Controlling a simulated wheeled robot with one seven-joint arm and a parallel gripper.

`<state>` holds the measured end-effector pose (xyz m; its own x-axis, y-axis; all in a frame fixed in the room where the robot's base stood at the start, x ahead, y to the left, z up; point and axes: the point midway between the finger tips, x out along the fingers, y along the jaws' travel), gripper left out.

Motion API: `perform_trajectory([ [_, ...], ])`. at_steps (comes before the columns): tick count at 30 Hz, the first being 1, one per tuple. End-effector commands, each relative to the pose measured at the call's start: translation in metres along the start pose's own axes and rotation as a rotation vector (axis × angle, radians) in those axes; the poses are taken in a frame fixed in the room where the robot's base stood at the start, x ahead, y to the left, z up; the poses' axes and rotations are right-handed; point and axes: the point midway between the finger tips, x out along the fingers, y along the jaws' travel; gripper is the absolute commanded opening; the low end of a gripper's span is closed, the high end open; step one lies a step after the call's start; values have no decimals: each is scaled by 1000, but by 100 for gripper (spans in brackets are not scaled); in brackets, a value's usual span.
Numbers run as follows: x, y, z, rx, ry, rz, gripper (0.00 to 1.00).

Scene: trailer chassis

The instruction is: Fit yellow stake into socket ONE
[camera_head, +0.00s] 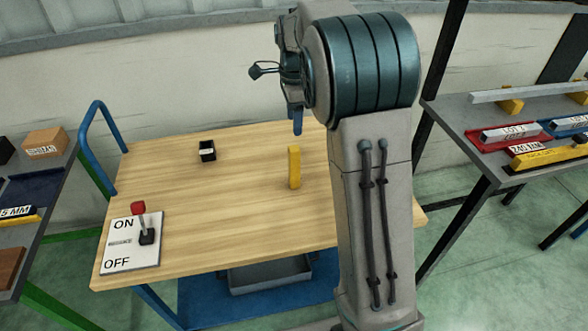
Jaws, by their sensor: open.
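The yellow stake (294,168) stands upright on the wooden table top, right of the table's middle. A small black open-topped block (207,151) with a pale label sits to its left and further back; it looks like a socket, but its label is too small to read. My gripper (296,121) is open, pointing down above the stake and apart from it in the picture. Only part of its blue fingers shows; my arm hides the rest.
A lever switch (146,225) on an ON/OFF plate stands at the wooden table's (230,215) front left. A blue rail (95,135) rises at its left edge. Grey side tables with boxes and trays flank it. The table's middle is clear.

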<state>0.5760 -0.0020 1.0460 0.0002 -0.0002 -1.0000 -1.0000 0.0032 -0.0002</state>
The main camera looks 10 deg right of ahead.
Motion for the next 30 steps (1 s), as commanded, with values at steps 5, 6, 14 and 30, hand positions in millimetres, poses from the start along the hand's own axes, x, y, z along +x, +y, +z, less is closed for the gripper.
perform_trajectory([
  [5,37,2,0,-1,0,6,53],
  [6,45,2,0,-1,0,6,53],
  [14,71,2,0,-3,0,1,53],
  [30,124,8,2,-3,0,0,53],
])
